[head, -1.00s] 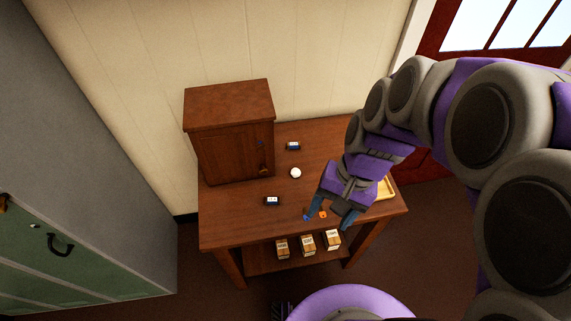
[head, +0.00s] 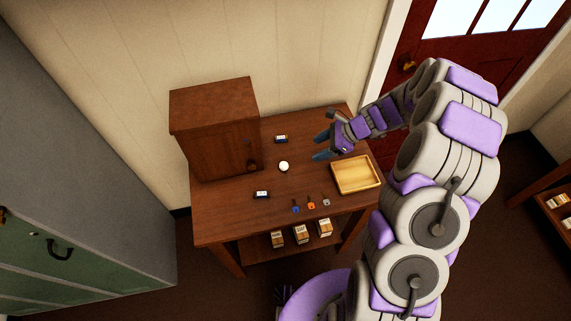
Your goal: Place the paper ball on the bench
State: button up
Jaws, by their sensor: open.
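The paper ball (head: 284,166) is a small white round thing resting on the wooden bench (head: 228,221), near the middle of its top. My gripper (head: 317,147) is open and empty, its two blue fingers pointing left toward the ball. It is to the right of the ball and apart from it. How high it is above the bench top is hard to tell.
A wooden cabinet (head: 215,130) stands on the bench's left end. A yellow tray (head: 356,187) lies at the right. Small dark items (head: 281,139) (head: 262,195) lie behind and in front of the ball. Several small coloured objects (head: 311,205) lie near the front edge. Boxes (head: 300,234) stand on the lower shelf.

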jog(key=b, duration=0.2)
send_near(284, 164)
jog(key=a+f, duration=0.2)
jog(key=f, duration=0.1)
jog(key=shift+w+m, duration=0.1)
jog(key=shift+m, duration=0.2)
jog(key=shift+a+f+b, duration=0.2)
jog(key=shift+f+b, duration=0.15)
jog(key=shift+f, duration=0.15)
jog(key=shift+a+f, duration=0.25)
jog(key=shift+a, duration=0.25)
jog(key=b+x, duration=0.1)
jog(key=x, duration=0.3)
jog(key=shift+w+a+r, duration=0.15)
jog(key=shift+r, duration=0.05)
jog(key=shift+w+a+f+b, duration=0.1)
jog(key=shift+a+f+b, duration=0.15)
jog(key=shift+f+b, duration=0.15)
jog(key=shift+d, duration=0.1)
jog(key=shift+r, duration=0.1)
